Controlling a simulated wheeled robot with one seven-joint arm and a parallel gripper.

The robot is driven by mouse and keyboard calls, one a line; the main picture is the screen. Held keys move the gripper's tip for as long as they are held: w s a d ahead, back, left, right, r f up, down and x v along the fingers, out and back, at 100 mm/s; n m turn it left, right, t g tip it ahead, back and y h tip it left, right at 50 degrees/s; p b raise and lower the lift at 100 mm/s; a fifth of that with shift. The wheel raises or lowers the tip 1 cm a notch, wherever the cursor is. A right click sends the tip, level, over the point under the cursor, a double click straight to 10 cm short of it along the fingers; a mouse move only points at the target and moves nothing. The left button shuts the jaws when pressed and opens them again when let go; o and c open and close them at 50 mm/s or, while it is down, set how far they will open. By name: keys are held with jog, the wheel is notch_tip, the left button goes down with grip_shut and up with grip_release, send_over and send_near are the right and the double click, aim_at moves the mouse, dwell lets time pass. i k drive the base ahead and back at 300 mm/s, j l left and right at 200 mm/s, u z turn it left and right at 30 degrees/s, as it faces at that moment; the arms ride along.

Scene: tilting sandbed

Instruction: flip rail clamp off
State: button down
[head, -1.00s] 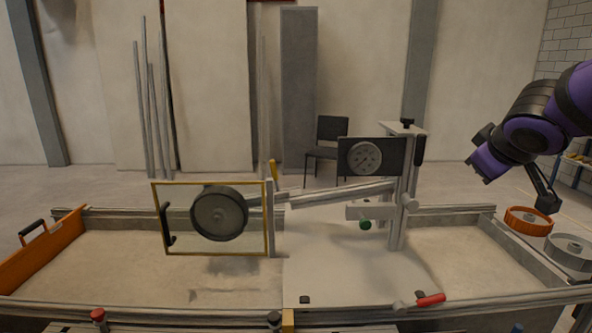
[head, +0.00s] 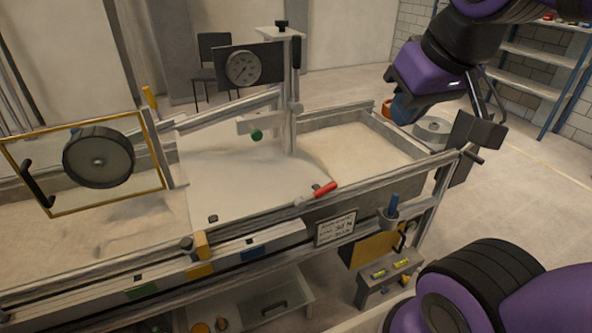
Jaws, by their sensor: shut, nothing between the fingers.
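The rail clamp (head: 318,192) is a small grey fitting with a red lever. It sits on the front rail (head: 250,237) of the sandbed, near the middle of the head view. Its red lever lies low, slanting up to the right along the rail. My gripper (head: 481,131) is at the upper right, past the sandbed's right end. It is shut and empty, well apart from the clamp. My purple wrist partly hides the things behind it.
A dial gauge (head: 243,68) stands on a post behind the clamp. A framed panel with a black wheel (head: 98,157) is at left. A blue-handled tool (head: 392,206) and a label plate (head: 335,229) are on the front. A grey disc (head: 432,130) lies at right.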

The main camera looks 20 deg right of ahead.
aim_at(301, 202)
jog(key=i+j, duration=0.1)
jog(key=j, duration=0.4)
jog(key=i+j, duration=0.1)
jog(key=j, duration=0.35)
jog(key=j+z, duration=0.1)
jog(key=j, duration=0.4)
jog(key=i, duration=0.05)
